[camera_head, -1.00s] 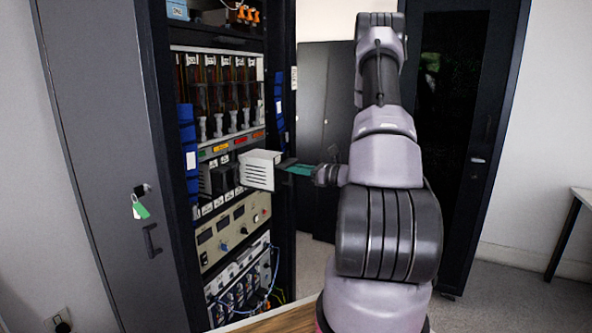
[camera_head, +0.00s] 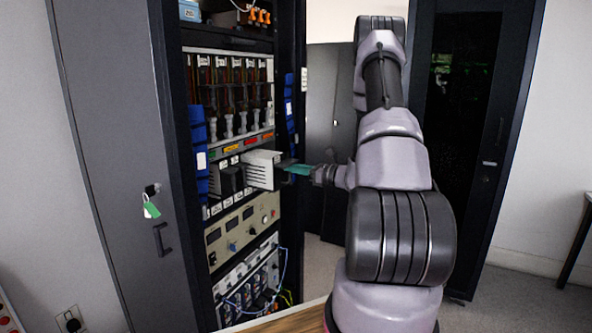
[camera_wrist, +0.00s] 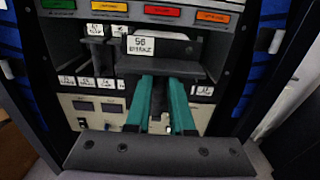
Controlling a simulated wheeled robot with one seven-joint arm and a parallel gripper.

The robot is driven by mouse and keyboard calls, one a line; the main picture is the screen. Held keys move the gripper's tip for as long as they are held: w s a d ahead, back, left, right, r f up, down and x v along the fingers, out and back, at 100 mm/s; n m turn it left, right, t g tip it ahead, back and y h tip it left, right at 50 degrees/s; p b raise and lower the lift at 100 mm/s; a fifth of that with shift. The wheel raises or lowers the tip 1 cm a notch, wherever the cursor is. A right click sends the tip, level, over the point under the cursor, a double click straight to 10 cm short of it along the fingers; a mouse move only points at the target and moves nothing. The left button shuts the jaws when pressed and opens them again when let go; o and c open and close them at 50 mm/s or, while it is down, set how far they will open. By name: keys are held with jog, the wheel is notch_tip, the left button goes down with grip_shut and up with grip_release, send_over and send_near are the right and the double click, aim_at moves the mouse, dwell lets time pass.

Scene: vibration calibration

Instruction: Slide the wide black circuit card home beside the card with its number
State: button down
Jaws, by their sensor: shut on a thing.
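My gripper (camera_head: 300,169), with teal fingers, is shut on the wide circuit card. In the wrist view my gripper (camera_wrist: 160,105) reaches to the card's black front (camera_wrist: 160,66), which carries a white label reading 56. In the head view the card's pale, slotted side (camera_head: 261,170) shows; it stands out from the rack bay, roughly level. How deep its far end sits is hidden. Narrower black cards stand to its left, in the head view (camera_head: 231,181) and in the wrist view (camera_wrist: 98,50). White number labels (camera_wrist: 92,82) line the bay's lower edge.
The rack's right post (camera_head: 293,130) is close to the card. Coloured labels (camera_head: 233,148) run above the bay. A beige instrument panel (camera_head: 242,228) with knobs is below. The open grey door (camera_head: 115,130) with keys is at left. Blue strips (camera_head: 199,145) flank the bay.

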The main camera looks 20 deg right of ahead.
jog(key=shift+w+a, duration=0.15)
jog(key=shift+w, duration=0.05)
dwell(0.3)
jog(key=shift+x, duration=1.8)
jog(key=shift+w, duration=0.1)
jog(key=shift+x, duration=2.95)
jog(key=shift+w+a, duration=0.1)
jog(key=shift+a, duration=0.15)
jog(key=shift+w+a, duration=0.4)
jog(key=shift+w, duration=0.2)
jog(key=shift+w+a, duration=0.45)
jog(key=shift+w, duration=0.05)
jog(key=c, duration=0.7)
grip_release()
jog(key=shift+f, duration=0.1)
